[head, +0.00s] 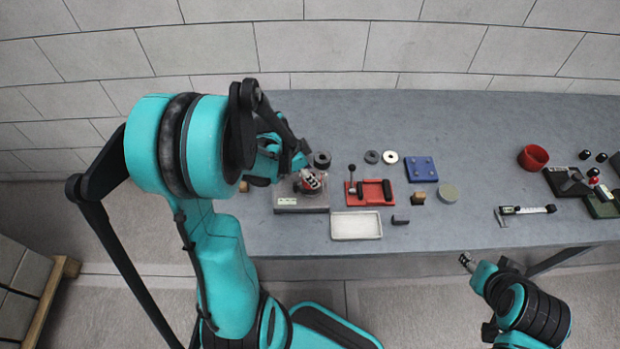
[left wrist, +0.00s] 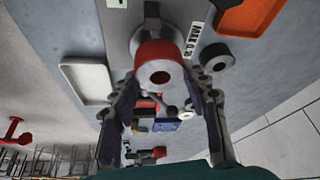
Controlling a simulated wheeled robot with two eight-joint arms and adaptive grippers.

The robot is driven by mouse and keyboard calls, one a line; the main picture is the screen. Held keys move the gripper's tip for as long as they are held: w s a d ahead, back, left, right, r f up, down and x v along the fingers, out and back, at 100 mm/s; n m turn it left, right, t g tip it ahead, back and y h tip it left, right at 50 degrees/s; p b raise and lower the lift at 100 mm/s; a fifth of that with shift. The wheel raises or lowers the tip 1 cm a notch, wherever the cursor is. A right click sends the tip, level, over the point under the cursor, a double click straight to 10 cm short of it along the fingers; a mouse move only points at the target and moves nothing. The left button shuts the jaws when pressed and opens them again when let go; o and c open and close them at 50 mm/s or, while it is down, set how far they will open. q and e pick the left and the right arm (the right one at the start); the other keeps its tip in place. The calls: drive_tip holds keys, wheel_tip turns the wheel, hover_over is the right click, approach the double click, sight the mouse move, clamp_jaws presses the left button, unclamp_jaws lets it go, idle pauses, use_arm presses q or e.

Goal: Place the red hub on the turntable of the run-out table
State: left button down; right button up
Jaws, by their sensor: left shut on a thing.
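The red hub (left wrist: 158,52), a short red cylinder with a dark centre hole, is between the fingers of my left gripper (left wrist: 163,82) in the left wrist view. The gripper is shut on it. In the head view my left gripper (head: 312,181) hides most of the hub. My right gripper (head: 467,261) is off the table's front edge, its jaws too small to judge.
A white tray (head: 357,225), a red fixture (head: 373,193) with a black lever and a dark ring (head: 322,159) stand close to the run-out table. A blue plate (head: 420,168), a caliper (head: 527,210) and a red bowl (head: 533,157) lie further right.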

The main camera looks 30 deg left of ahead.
use_arm(q)
drive_tip(key=shift+w+f, duration=0.1)
drive_tip(key=shift+f, duration=0.85)
drive_tip(key=shift+r, duration=0.1)
drive_tip(key=c, duration=0.8)
unclamp_jaws()
drive_tip(key=shift+b, duration=0.3)
